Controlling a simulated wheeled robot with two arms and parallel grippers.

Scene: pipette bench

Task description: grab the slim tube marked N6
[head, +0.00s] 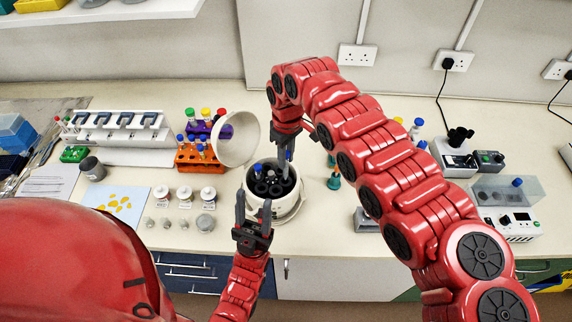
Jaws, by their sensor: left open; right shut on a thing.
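My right gripper (287,150) reaches down over the open white centrifuge (252,205). It is shut on a slim tube with a blue cap (289,156), mostly hidden by the fingers, just above or partly in the dark rotor. Its marking cannot be read, so I cannot tell whether it is N6. The centrifuge's round lid (236,140) stands open at its upper left. My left gripper (253,206) is open and empty at the front left of the centrifuge, its fingers pointing up in the picture beside the rim.
An orange rack (196,160) with blue-capped tubes and a purple rack (200,129) stand left of the lid. Several small jars (207,195) and weights stand left of my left gripper.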

